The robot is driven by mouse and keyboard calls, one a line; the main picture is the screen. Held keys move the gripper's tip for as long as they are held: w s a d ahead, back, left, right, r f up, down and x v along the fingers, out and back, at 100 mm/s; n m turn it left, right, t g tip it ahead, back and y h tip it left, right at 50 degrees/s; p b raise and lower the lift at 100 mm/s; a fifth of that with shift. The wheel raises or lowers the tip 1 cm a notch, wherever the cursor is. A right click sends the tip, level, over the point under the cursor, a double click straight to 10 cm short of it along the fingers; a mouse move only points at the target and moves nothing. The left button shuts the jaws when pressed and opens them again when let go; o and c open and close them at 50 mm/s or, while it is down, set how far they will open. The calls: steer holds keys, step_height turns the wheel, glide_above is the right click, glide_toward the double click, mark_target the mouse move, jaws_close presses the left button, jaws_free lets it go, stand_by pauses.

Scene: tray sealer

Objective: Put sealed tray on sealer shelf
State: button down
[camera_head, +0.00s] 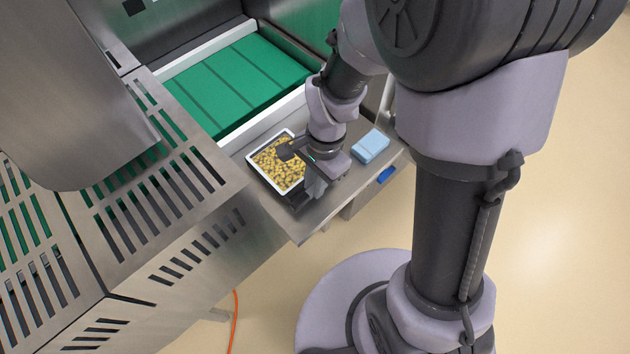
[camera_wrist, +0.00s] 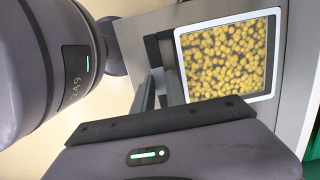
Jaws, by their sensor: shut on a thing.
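The sealed tray (camera_head: 277,163) has a white rim and shows yellow pieces under its clear top. In the head view it is at the metal shelf (camera_head: 313,214) at the end of the sealer; I cannot tell whether it rests on the shelf or is just above it. My gripper (camera_head: 296,155) is at the tray's right edge, shut on it. In the wrist view the tray (camera_wrist: 228,60) fills the upper right, and the fingers (camera_wrist: 160,78) reach to its left edge. The exact grip contact is partly hidden.
A light blue block (camera_head: 370,147) lies on the shelf to the right of my gripper. The green belt (camera_head: 235,83) of the sealer is behind the tray. Slotted metal covers (camera_head: 160,195) stand at left. An orange cable (camera_head: 235,315) hangs below.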

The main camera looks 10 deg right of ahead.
stand_by(0.3)
steer(key=c, duration=1.3)
jaws_free()
steer(key=c, duration=0.3)
step_height(320, 180, up, 7)
steer(key=p, duration=0.6)
steer(key=shift+r, duration=0.1)
